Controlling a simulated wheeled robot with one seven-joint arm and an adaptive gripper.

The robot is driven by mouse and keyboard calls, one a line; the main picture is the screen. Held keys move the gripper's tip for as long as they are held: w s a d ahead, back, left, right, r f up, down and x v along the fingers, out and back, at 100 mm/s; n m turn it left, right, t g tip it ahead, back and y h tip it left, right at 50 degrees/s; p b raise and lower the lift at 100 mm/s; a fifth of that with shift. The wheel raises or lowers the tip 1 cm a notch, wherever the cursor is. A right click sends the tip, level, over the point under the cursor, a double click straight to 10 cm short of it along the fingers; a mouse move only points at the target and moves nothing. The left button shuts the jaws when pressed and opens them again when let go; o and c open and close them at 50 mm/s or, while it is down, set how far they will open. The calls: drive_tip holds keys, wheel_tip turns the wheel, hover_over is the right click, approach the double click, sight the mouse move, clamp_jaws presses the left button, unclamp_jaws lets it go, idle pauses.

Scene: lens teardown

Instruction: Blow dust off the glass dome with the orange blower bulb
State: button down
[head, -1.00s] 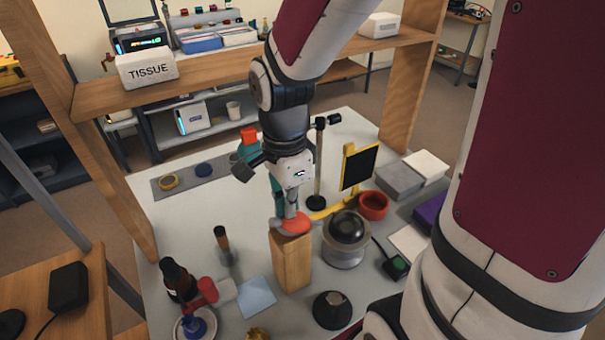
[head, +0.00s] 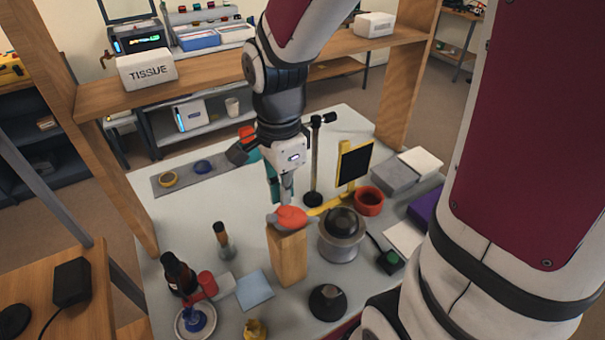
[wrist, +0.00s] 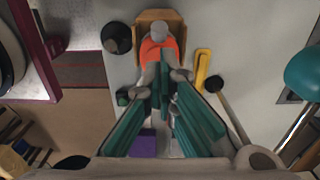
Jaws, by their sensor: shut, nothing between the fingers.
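The orange blower bulb (head: 291,217) lies on top of an upright wooden block (head: 287,258), with a grey part sticking out at one side. In the wrist view the bulb (wrist: 171,43) is just beyond my fingertips, partly covered by them. My gripper (head: 286,198) points down over the bulb, shut and empty; its fingertips (wrist: 165,78) are close above or touching the bulb, I cannot tell which. The glass dome (head: 342,222) looks dark and sits on a round grey base (head: 341,247) just right of the block. Dust on it is too small to make out.
A yellow stand with a black panel (head: 355,164) and a red ring-shaped cup (head: 369,201) stand behind the dome. A dark post (head: 314,165) rises behind my gripper.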

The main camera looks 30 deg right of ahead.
drive_tip(key=shift+r+p, duration=1.15)
drive_tip(key=shift+r, duration=1.15)
drive_tip(key=shift+s+r, duration=0.1)
drive_tip(key=shift+r, duration=0.1)
drive_tip(key=s+r+n+t, duration=0.5)
drive_tip(key=s+r+n, duration=0.6)
drive_tip(key=n, duration=0.7)
drive_tip(key=shift+s+r+t, duration=0.3)
drive_tip(key=shift+r, duration=0.6)
